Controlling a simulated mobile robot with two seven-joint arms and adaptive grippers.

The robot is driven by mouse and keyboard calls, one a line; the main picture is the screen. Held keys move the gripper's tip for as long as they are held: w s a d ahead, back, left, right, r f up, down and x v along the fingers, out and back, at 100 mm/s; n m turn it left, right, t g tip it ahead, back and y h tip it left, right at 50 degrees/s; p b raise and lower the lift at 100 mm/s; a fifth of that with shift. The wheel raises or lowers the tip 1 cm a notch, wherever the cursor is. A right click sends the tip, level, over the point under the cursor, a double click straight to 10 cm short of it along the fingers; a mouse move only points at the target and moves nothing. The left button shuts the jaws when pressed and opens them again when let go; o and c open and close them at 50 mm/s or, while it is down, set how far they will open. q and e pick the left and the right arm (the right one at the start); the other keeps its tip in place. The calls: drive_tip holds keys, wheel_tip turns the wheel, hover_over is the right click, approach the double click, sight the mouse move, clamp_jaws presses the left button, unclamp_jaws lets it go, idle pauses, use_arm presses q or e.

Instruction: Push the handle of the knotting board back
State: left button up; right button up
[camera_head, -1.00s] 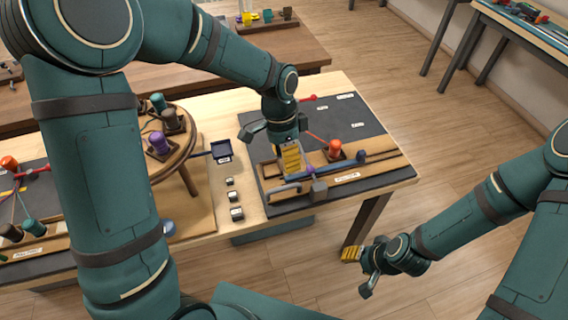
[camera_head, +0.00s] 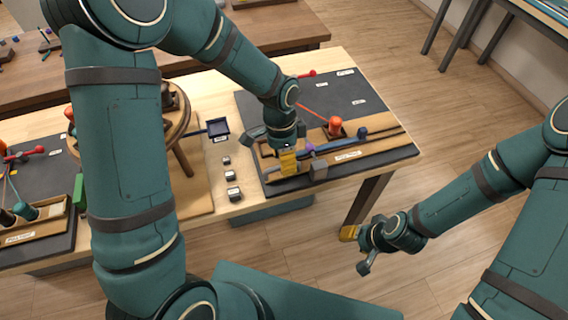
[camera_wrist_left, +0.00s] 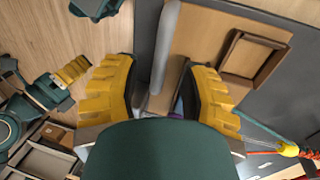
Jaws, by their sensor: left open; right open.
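The knotting board (camera_head: 372,112) is a dark panel with a wooden strip along its front, on the right part of the table. Its handle looks to be the grey bar (camera_wrist_left: 165,45), which runs between my left fingers in the left wrist view; I cannot tell whether they touch it. My left gripper (camera_head: 288,162) points down at the board's front left and hides most of that bar in the head view. It is open, with its yellow fingers apart in the wrist view (camera_wrist_left: 162,80). My right gripper (camera_head: 357,248) is open and empty, off the table's front edge.
A red-orange peg (camera_head: 335,126), a blue bar (camera_head: 340,143) and a grey block (camera_head: 318,170) are on the board, close right of my left gripper. A round wooden stand (camera_head: 186,131) and small labelled blocks (camera_head: 233,194) are to its left. Floor is clear around my right gripper.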

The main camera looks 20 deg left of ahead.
use_arm(q)
drive_tip(key=shift+s+f, duration=0.15)
drive_tip(key=shift+f, duration=0.5)
clamp_jaws()
